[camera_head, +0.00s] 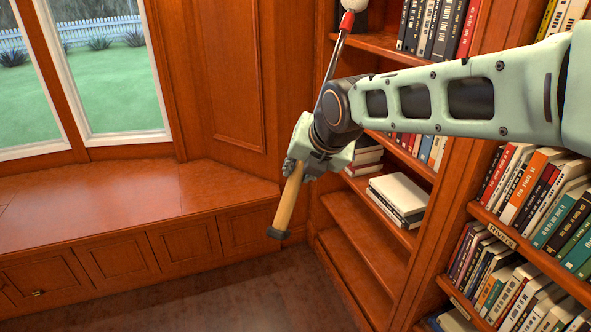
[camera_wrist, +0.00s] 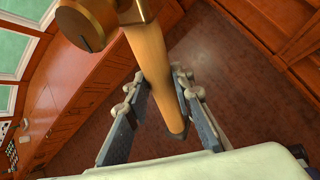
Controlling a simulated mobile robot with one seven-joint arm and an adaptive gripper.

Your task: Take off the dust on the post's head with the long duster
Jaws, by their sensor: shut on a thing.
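The long duster has a wooden handle (camera_head: 287,205) with a dark end cap, and a thin dark rod rising behind my wrist to a red collar (camera_head: 347,21). A pale head above the collar is cut off by the top edge. My gripper (camera_head: 294,165) is shut around the upper part of the handle, which hangs tilted below it. In the wrist view the handle (camera_wrist: 158,65) passes between the two fingers of my gripper (camera_wrist: 160,90). A brass fitting (camera_wrist: 88,22) shows at the handle's upper end. I cannot make out the post's head or any dust.
A bookcase with several books (camera_head: 540,190) fills the right side. Its lower shelf (camera_head: 365,240) is bare. A wooden window bench (camera_head: 120,205) runs along the left under the windows (camera_head: 110,70). The floor (camera_head: 190,295) in front is clear.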

